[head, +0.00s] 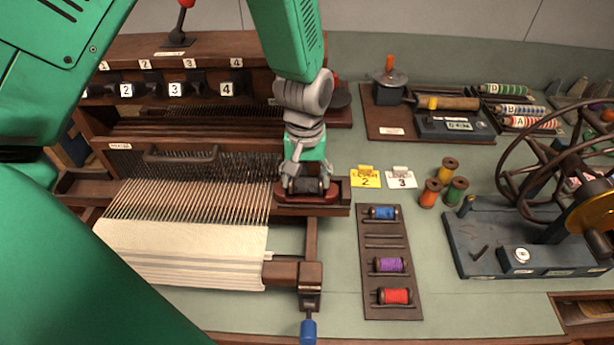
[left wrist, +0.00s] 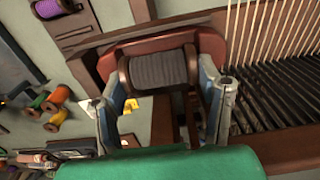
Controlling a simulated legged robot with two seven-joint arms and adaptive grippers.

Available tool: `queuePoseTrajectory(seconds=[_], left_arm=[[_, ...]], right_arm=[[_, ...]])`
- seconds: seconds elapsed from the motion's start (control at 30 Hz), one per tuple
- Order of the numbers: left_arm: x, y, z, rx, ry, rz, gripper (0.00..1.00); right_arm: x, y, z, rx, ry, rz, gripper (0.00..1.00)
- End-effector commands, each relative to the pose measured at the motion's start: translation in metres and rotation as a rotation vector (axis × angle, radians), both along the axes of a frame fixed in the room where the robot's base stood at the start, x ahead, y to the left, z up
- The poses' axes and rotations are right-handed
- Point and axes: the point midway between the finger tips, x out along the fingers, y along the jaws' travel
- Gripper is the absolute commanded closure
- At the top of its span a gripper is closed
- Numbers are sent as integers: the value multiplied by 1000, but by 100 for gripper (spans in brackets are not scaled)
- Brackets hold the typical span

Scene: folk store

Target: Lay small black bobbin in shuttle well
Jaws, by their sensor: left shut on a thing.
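My left gripper (head: 307,188) comes down from above at the right side of the loom. It is shut on the small black bobbin (left wrist: 159,70), with one finger at each end in the left wrist view. The bobbin has dark thread between brown end flanges. Under it is the red-brown shuttle (head: 306,197), whose rim also shows around the bobbin in the left wrist view (left wrist: 212,42). The bobbin is at the shuttle's well; I cannot tell whether it touches the bottom. The well is mostly hidden by the bobbin and fingers. My right gripper is not seen.
The loom (head: 190,190) with stretched threads is on the left. A bobbin rack (head: 375,243) with blue, purple and red bobbins stands right of the shuttle. Yellow and white tags (head: 366,178) lie near it. Several spools and a wheel device (head: 500,232) are farther right.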

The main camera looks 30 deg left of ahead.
Motion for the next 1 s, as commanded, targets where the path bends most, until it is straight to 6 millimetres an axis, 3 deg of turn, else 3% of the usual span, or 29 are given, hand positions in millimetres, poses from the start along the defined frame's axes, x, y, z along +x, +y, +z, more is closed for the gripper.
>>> queuePoseTrajectory(seconds=[0.63,0.67,0.7,1.0], left_arm=[[0,0,-6,0,0,0,68],[0,0,-6,0,0,0,31],[0,0,-6,0,0,0,17],[0,0,-4,1,-1,0,17]], right_arm=[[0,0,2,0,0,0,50],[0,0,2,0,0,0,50],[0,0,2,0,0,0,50],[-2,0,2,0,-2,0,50]])
